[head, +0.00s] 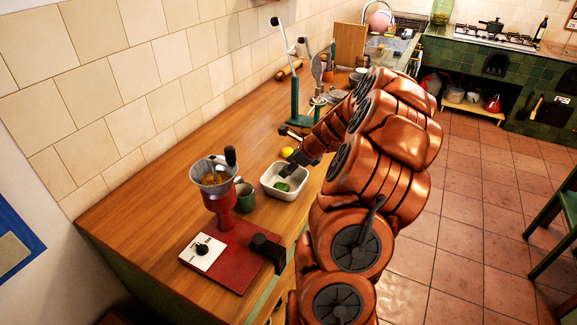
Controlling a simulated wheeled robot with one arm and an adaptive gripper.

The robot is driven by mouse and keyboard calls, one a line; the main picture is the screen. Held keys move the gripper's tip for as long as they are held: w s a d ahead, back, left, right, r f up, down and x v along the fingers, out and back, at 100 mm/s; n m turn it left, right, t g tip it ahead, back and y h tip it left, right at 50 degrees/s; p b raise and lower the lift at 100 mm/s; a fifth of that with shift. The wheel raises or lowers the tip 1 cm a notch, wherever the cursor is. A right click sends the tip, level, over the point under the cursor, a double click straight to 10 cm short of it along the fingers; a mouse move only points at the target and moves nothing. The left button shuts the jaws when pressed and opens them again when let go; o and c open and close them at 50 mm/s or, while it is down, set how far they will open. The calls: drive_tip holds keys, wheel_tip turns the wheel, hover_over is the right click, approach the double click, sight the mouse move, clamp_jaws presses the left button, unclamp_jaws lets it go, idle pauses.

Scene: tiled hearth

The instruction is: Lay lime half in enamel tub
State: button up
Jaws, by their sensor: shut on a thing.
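The white enamel tub (302,187) stands on the wooden counter, left of my arm. The green lime half (283,187) shows within the tub's outline, near its middle. My gripper (285,173) reaches down over the tub from the upper right and is shut on the lime half. Its fingertips are small and dark here. I cannot tell whether the lime half touches the tub's floor. My copper-coloured arm hides the counter to the right of the tub.
A green mug (245,198) and a red grinder (218,205) on a red base stand left of the tub. A yellow lemon (287,151) lies just behind it. A green lever press (295,105) stands farther back. The counter's left part is clear.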

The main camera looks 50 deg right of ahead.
drive_tip(key=o, duration=1.2)
drive_tip(key=shift+o, duration=0.2)
drive_tip(key=shift+r, duration=0.1)
drive_tip(key=v, duration=1.2)
drive_tip(key=shift+a, duration=0.1)
